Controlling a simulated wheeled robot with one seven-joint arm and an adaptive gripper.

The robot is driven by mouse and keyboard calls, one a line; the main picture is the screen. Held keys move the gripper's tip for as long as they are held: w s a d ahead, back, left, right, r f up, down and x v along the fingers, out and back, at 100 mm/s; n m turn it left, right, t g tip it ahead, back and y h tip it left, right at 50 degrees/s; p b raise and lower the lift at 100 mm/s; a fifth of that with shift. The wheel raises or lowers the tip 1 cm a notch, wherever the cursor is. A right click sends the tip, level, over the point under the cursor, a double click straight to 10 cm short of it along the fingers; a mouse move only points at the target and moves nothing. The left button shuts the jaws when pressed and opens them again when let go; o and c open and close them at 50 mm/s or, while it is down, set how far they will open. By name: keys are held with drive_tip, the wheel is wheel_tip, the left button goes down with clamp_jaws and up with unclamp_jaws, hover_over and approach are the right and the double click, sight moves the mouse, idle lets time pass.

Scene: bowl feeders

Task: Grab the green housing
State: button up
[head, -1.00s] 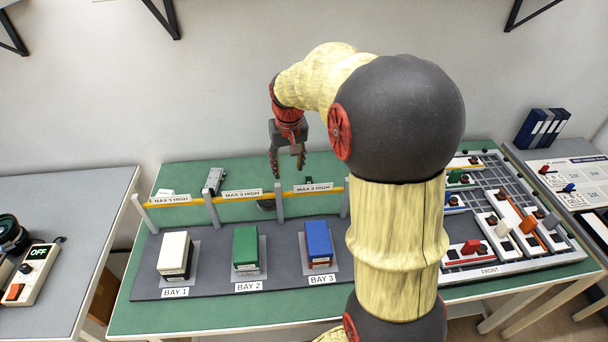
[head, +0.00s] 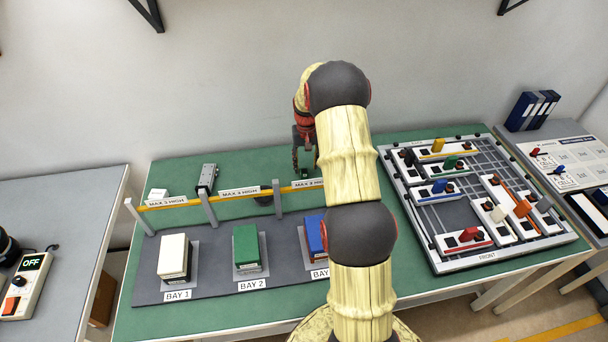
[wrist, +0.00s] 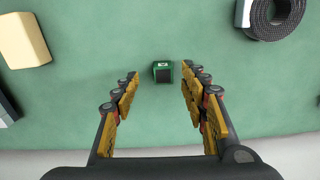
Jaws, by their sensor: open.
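A small green housing (wrist: 162,72) with a dark face and a pale mark on top sits on the green table. In the wrist view it lies between and just ahead of the fingertips of my gripper (wrist: 160,78). The fingers are spread and nothing is held. In the head view my gripper (head: 305,163) is behind the yellow rail, over the back of the table, partly hidden by my arm. The small housing is hard to make out there. A larger green block (head: 246,247) stands in bay 2, away from my gripper.
A yellow rail (head: 240,194) on grey posts crosses the table before my gripper. A white block (head: 174,257) and a blue block (head: 315,234) stand in bays 1 and 3. A black roll (wrist: 272,15) and a cream block (wrist: 24,40) lie near the housing.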

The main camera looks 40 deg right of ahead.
sight(304, 171)
drive_tip(key=f, duration=0.1)
drive_tip(key=f+b, duration=0.1)
drive_tip(key=f, duration=0.1)
drive_tip(key=w+f, duration=0.1)
drive_tip(key=f, duration=0.1)
drive_tip(key=c, duration=1.1)
